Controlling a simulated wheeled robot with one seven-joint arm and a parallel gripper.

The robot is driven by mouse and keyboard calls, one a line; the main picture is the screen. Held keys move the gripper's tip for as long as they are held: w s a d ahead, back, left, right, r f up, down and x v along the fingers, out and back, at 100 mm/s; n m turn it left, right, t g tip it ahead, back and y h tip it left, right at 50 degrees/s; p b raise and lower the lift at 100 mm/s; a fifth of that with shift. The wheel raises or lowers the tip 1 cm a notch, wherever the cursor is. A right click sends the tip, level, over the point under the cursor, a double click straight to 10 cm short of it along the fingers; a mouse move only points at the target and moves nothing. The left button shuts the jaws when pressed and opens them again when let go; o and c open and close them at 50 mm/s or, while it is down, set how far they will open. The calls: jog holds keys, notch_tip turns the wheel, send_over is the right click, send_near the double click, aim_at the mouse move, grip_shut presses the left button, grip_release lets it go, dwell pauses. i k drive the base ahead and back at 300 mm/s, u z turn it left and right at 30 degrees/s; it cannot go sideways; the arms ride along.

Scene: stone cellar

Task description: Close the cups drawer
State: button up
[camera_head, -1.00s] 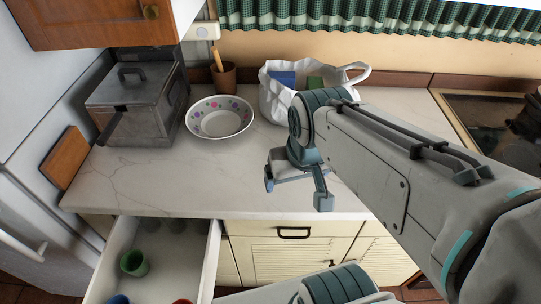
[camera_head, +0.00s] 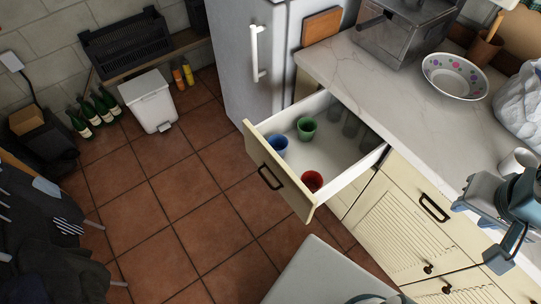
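The cups drawer (camera_head: 288,190) is pulled well out from under the counter at the centre. It has a cream front with a dark handle (camera_head: 269,177). Inside stand a blue cup (camera_head: 277,145), a green cup (camera_head: 306,128), a red cup (camera_head: 312,181) and some clear glasses (camera_head: 351,123) towards the back. My gripper (camera_head: 481,233) is at the right edge, in front of the cabinets and to the right of the drawer. Its two fingers are spread with nothing seen between them. It is apart from the drawer.
The white fridge (camera_head: 262,60) stands left of the drawer. The tiled floor (camera_head: 175,215) before the drawer is mostly free. A white bin (camera_head: 149,100) and bottles (camera_head: 95,108) stand by the far wall. Dark clothes (camera_head: 40,240) are at left. A bowl (camera_head: 455,76) sits on the counter.

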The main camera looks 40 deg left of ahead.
aim_at(339, 160)
jog(key=u, duration=3.35)
jog(key=k, duration=0.95)
jog(key=z, duration=1)
jog(key=i, duration=1)
jog(key=z, duration=0.3)
jog(key=k, duration=0.25)
jog(key=u, duration=0.4)
